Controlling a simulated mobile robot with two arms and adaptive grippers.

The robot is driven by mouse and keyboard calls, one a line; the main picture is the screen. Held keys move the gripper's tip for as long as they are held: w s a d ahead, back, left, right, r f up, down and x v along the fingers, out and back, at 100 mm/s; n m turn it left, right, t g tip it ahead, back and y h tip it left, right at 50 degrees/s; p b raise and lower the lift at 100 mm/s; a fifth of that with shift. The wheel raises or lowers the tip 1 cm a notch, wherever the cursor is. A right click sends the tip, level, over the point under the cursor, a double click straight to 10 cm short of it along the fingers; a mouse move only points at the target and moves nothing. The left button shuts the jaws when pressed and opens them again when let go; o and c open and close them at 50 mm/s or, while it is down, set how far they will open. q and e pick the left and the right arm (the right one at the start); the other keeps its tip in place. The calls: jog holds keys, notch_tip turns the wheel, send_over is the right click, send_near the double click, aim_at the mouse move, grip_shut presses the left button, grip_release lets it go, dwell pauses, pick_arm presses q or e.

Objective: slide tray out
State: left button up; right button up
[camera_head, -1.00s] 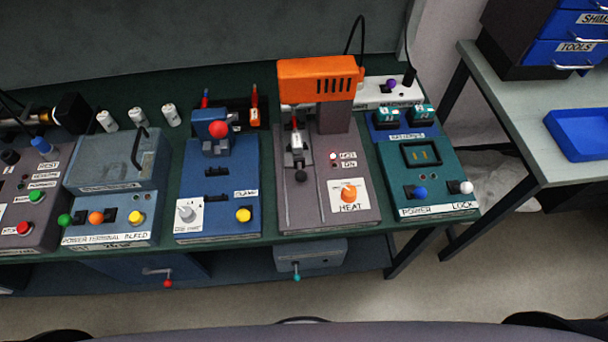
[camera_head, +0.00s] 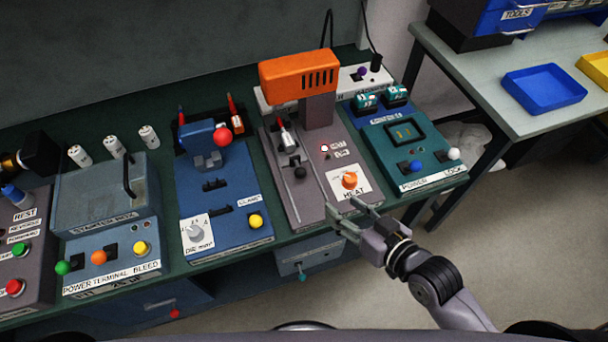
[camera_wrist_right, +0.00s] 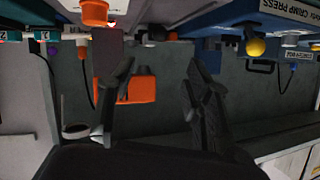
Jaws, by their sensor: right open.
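The grey HEAT station (camera_head: 280,190) stands on the bench under an orange heater head (camera_head: 300,75). A small metal carriage with a black knob (camera_head: 299,172) sits on its slotted top, below and in front of the head; I take this as the tray, though its shape is hard to make out. My right gripper (camera_head: 345,208) is open and empty, near the station's front edge by the orange HEAT knob (camera_head: 349,180). In the right wrist view, which looks upside down, the open fingers (camera_wrist_right: 160,75) have the orange head (camera_wrist_right: 125,88) beyond them. My left gripper is not in view.
The blue crimp press (camera_head: 225,190) stands left of the station and the teal POWER/LOCK box (camera_head: 425,150) right of it. A side table holds a blue tray (camera_head: 545,95) and a yellow one (camera_head: 595,68).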

aim_at(304, 175)
jog(key=p+x, duration=0.1)
jog(key=x, duration=1.6)
jog(key=shift+w+r+p, duration=0.1)
jog(key=shift+w+p, duration=0.1)
jog(key=shift+p, duration=0.1)
jog(key=shift+c, duration=0.2)
grip_shut()
